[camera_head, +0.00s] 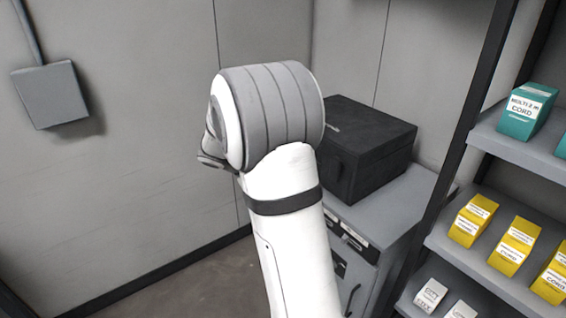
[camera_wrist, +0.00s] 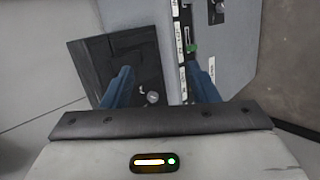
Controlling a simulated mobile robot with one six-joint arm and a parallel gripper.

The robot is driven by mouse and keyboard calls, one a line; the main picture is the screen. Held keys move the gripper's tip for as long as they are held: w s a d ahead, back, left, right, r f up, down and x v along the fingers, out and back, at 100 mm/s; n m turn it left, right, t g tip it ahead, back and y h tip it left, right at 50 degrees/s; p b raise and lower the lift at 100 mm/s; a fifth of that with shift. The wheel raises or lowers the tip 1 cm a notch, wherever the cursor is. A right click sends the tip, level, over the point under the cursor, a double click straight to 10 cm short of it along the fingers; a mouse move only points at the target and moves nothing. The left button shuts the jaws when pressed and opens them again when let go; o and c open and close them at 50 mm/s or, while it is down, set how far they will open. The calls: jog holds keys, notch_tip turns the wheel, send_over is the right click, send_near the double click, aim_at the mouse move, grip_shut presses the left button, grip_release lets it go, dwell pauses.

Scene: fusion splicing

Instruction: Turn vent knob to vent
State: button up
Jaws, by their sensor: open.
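My gripper (camera_wrist: 159,70) shows in the wrist view with two blue fingers spread apart and nothing held between them. A small round grey knob (camera_wrist: 152,97) lies between the fingers, nearer the left one, at the edge of a dark panel. I cannot tell for sure whether it is the vent knob. A small green part (camera_wrist: 192,48) shows on a narrow strip with white labels, beside the right finger. In the head view my gripper is hidden behind my white arm, and no vent knob can be made out.
A black box (camera_head: 368,150) stands on a grey cabinet (camera_head: 385,210), partly behind my arm. A shelf rack at the right holds teal cartons (camera_head: 527,110), yellow cartons (camera_head: 472,220) and white cartons (camera_head: 430,295). A grey wall box (camera_head: 52,95) hangs at the left. The floor at lower left is clear.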

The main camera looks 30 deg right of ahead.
jog(key=w+d+f+n+t+h+b, duration=0.1)
jog(key=w+d+f+n+t+h, duration=0.15)
jog(key=w+d+f+h, duration=0.95)
jog(key=w+d+y, duration=0.1)
jog(key=w+d, duration=0.1)
jog(key=d, duration=0.1)
jog(key=w+d+f+y, duration=0.1)
jog(key=w+d, duration=0.1)
jog(key=d, duration=0.1)
jog(key=w+d+f+y+p, duration=0.1)
jog(key=d, duration=0.1)
jog(key=shift+w+d+m+y, duration=0.35)
jog(key=shift+w+d+y, duration=0.05)
jog(key=c, duration=0.9)
jog(key=shift+d+r, duration=0.1)
jog(key=shift+d, duration=0.05)
jog(key=shift+c, duration=0.4)
